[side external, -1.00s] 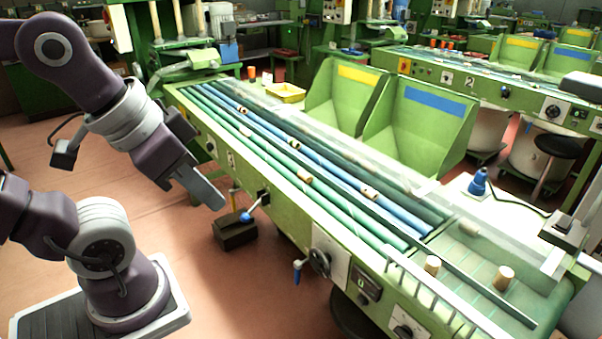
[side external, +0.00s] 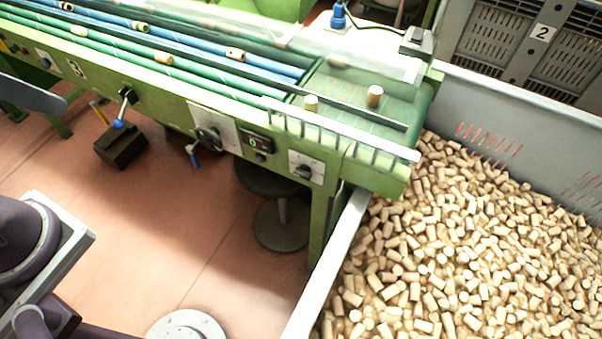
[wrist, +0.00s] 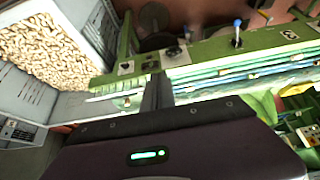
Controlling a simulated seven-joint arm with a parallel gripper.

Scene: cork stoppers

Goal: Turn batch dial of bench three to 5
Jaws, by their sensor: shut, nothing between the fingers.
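The near green bench (side external: 225,118) carries a label plate (side external: 75,68) that looks like a 3. On its front are a black handwheel (side external: 207,138) with a blue handle, a small dark counter (side external: 257,142) and a black rotary knob (side external: 305,171) on a pale plate. The dial markings are too small to read, and I cannot tell which control is the batch dial. In the wrist view, the knob plate (wrist: 126,67) and handwheel (wrist: 174,52) lie beyond my gripper (wrist: 156,78), which is shut and empty.
A lever with a blue knob (side external: 118,124) sticks out from the bench front, above a dark box (side external: 121,150). A stool (side external: 280,222) stands under the bench. A large bin of corks (side external: 450,250) adjoins its right end. Open floor lies in front.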

